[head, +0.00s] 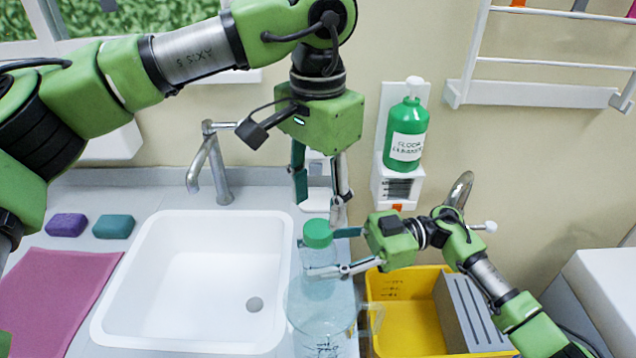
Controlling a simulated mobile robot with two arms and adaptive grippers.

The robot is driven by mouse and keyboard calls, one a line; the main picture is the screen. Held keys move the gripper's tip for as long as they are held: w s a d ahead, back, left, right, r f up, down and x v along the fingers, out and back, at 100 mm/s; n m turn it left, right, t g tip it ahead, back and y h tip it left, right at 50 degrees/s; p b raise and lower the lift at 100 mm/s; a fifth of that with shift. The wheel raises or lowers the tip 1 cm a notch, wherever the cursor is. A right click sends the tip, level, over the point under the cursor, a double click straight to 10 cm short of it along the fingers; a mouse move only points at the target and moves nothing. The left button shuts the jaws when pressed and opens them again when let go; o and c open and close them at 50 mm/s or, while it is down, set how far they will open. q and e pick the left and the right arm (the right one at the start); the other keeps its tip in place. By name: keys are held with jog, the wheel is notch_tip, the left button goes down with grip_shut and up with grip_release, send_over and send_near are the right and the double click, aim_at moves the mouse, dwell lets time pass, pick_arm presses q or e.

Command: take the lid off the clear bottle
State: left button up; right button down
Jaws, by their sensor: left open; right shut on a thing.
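The clear bottle (322,312) stands upright on the counter, right of the sink. Its green lid (317,233) sits on top of the neck. My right gripper (308,257) comes in from the right and is shut on the bottle, around its upper part just below the lid. My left gripper (320,205) points down from above, open, with its fingertips just above the lid and apart from each other. Nothing is held between its fingers.
A white sink (180,285) with a metal tap (212,165) is left of the bottle. A yellow tub (405,312) is to the right. A green cleaner bottle (408,130) stands in a wall holder. Purple (66,225) and teal (113,227) sponges and a pink cloth (55,295) lie at left.

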aim_at(318, 227)
pick_arm(q)
jog(key=shift+f, duration=2.6)
